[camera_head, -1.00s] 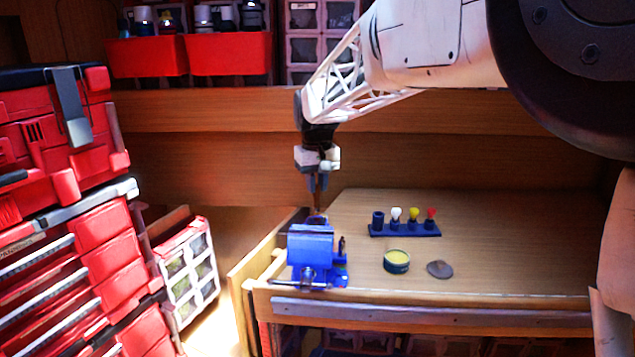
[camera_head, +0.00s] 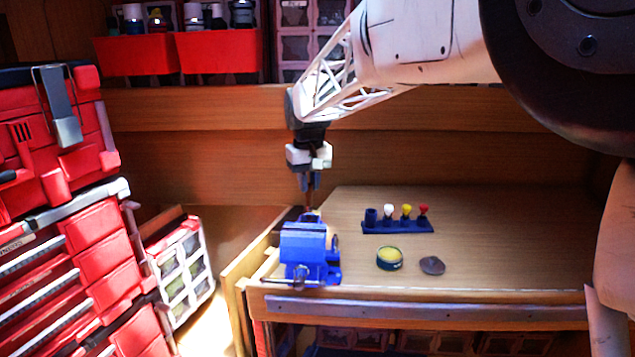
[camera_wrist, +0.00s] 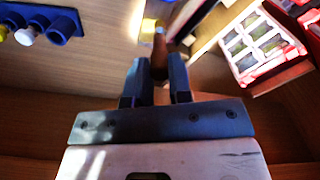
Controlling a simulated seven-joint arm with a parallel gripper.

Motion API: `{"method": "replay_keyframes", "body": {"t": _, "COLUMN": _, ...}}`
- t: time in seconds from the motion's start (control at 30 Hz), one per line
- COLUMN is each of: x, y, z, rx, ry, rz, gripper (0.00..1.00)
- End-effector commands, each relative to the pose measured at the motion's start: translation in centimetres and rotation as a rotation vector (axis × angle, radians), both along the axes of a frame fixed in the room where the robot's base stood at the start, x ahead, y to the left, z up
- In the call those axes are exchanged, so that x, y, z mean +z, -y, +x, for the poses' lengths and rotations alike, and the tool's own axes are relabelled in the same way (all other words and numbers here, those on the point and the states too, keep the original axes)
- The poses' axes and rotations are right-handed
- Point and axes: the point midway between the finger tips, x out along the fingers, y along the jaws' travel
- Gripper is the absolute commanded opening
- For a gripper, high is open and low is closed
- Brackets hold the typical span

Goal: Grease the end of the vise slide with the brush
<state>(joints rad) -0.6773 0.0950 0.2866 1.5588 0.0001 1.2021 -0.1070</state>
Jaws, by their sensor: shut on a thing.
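My gripper (camera_head: 310,186) is shut on a brown brush (camera_head: 309,199) and holds it pointing down behind the blue vise (camera_head: 303,245). The brush's lower end is at the vise's far end, where contact is too small to make out. In the wrist view, the brush (camera_wrist: 159,48) sticks out between the fingers (camera_wrist: 158,80), with a small yellowish patch (camera_wrist: 148,26) by its tip. I cannot tell whether that patch is grease. An open round tin of yellow grease (camera_head: 389,258) stands on the bench right of the vise.
A dark lid (camera_head: 432,265) lies right of the tin. A blue rack (camera_head: 398,228) behind them holds white, yellow and red topped brushes; its leftmost holder looks empty. Red toolboxes (camera_head: 60,150) stand at the left. The right of the bench (camera_head: 510,240) is clear.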

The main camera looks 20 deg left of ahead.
Motion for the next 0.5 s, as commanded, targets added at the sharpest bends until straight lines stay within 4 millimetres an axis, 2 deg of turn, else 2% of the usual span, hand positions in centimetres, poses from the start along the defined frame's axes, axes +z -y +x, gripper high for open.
{"method": "replay_keyframes", "body": {"t": 0.5, "x": 0.1, "y": -0.4, "z": 1.2, "rx": 0.0, "ry": 0.0, "rz": 0.0, "gripper": 0.0}}
